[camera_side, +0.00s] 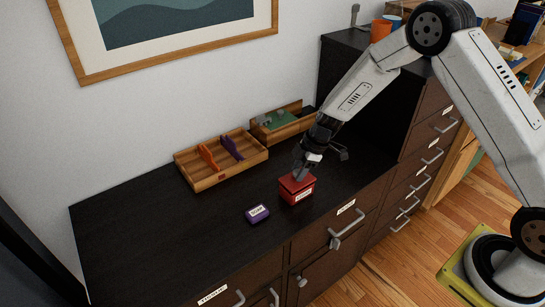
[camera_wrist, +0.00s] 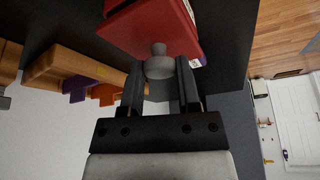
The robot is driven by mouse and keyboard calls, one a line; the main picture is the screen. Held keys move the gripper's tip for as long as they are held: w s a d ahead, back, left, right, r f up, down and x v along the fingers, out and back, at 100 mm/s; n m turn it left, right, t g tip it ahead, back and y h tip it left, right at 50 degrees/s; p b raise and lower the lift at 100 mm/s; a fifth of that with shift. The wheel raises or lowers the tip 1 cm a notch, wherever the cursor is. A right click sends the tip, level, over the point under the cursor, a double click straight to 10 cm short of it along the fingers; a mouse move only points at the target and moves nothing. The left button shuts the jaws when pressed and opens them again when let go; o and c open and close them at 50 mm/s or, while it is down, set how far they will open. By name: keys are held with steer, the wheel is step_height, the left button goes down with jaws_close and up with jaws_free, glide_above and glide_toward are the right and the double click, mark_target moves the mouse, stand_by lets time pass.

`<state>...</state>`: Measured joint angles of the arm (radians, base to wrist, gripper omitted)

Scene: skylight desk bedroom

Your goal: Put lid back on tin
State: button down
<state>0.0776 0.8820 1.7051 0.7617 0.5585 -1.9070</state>
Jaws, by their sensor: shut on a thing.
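The red tin (camera_side: 299,196) with a white label stands on the dark cabinet top. Its red lid (camera_side: 289,183) is at the tin's top, and looks slightly offset there; I cannot tell whether it is fully seated. My gripper (camera_side: 300,173) comes down from above and is shut on the lid's grey knob. In the wrist view, the knob (camera_wrist: 158,63) sits between the two fingers of my gripper (camera_wrist: 159,72), with the lid's red face (camera_wrist: 155,32) beyond it. The lid hides most of the tin in that view.
A small purple tin (camera_side: 257,213) with a label lies left of the red tin. A wooden tray (camera_side: 222,178) with orange and purple dividers and another wooden box (camera_side: 300,127) stand behind, near the wall. The cabinet top is clear at left.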

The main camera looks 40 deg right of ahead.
mark_target(309, 177)
steer(key=shift+f, duration=0.45)
steer(key=shift+c, duration=1.2)
jaws_free()
steer(key=shift+v, duration=3.95)
